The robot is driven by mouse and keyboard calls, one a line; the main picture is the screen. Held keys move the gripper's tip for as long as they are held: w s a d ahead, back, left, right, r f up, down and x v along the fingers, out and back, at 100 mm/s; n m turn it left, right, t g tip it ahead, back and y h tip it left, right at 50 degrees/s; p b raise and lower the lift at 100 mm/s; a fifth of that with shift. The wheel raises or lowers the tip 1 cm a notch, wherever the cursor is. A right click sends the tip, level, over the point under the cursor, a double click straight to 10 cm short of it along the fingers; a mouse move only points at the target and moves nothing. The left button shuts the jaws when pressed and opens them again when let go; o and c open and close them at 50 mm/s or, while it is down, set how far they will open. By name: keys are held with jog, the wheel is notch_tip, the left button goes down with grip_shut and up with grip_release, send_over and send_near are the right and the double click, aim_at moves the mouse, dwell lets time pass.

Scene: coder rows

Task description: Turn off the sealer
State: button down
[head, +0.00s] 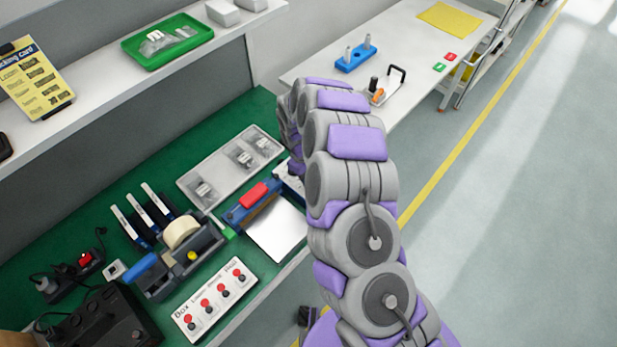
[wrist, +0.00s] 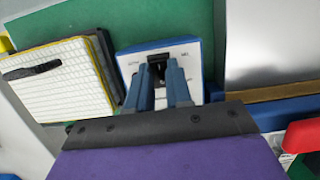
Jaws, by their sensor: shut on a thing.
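The sealer (head: 238,214) is a blue bench unit with a red handle (head: 254,194) and a bright metal plate, on the green mat. In the wrist view its red handle (wrist: 304,134) shows at the right edge. A blue box with a white labelled face (wrist: 190,52) lies under my gripper (wrist: 158,78). Its face carries a black switch or knob (wrist: 158,62) between my fingers. My gripper is shut on this black part. The labels are too small to read. In the head view my arm hides the gripper and most of this box.
A grey parts tray (head: 190,180) lies behind the sealer, and a tape dispenser (head: 185,235) stands left of it. A white panel with red buttons (head: 215,298) is in front. A shelf (head: 130,85) overhangs the bench.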

jog(key=shift+w, duration=0.1)
dwell(0.4)
jog(key=c, duration=1)
grip_release()
jog(key=shift+c, duration=0.2)
jog(key=p+v, duration=0.2)
jog(key=v, duration=1.5)
jog(key=shift+w+a+p, duration=0.2)
jog(key=shift+a+p, duration=0.1)
jog(key=shift+p, duration=0.05)
